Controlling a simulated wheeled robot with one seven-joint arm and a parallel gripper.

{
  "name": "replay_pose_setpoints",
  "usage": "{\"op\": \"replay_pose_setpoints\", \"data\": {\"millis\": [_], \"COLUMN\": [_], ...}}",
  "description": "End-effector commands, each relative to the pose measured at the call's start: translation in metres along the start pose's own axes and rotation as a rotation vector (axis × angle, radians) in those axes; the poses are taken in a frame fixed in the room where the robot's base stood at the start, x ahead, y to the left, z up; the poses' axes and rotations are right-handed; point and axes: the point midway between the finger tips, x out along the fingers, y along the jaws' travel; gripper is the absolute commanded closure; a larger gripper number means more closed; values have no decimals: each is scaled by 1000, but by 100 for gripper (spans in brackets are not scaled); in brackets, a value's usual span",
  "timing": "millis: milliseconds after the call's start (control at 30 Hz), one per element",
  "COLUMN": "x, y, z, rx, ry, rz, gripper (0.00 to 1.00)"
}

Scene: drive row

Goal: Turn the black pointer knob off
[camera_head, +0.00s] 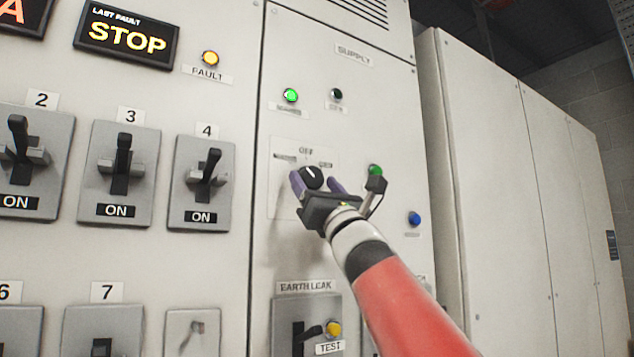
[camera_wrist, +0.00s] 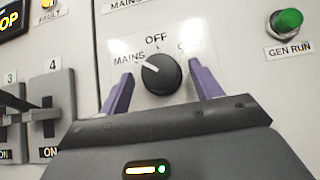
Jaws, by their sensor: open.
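The black pointer knob (camera_head: 312,177) is on a pale plate of the supply panel. It also shows in the wrist view (camera_wrist: 161,75), under the label OFF, with MAINS to its left and a partly hidden label to its right. Its white mark points up and to the left, toward the side of MAINS. My gripper (camera_head: 314,183) is open, with one purple finger on each side of the knob. In the wrist view a gap shows between the knob and each finger. Whether the fingers reach around the knob's depth is hard to tell.
A green GEN RUN button (camera_wrist: 288,21) is right of the knob, and a blue button (camera_head: 414,218) is lower right. Lever switches, including number 4 (camera_head: 203,178), stand out on the left. The EARTH LEAK unit (camera_head: 306,318) is below. A lit green lamp (camera_head: 290,95) is above.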

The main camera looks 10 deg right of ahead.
Motion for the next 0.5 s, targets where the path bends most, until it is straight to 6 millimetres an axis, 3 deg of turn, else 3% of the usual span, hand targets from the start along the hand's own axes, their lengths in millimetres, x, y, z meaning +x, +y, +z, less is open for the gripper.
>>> {"op": "replay_pose_setpoints", "data": {"millis": [67, 400, 500], "x": [0, 0, -1], "y": [0, 0, 0], "z": [0, 0, 0], "rx": [0, 1, 2], "ry": [0, 0, 0], "rz": [0, 0, -1], "gripper": [36, 79, 80]}}
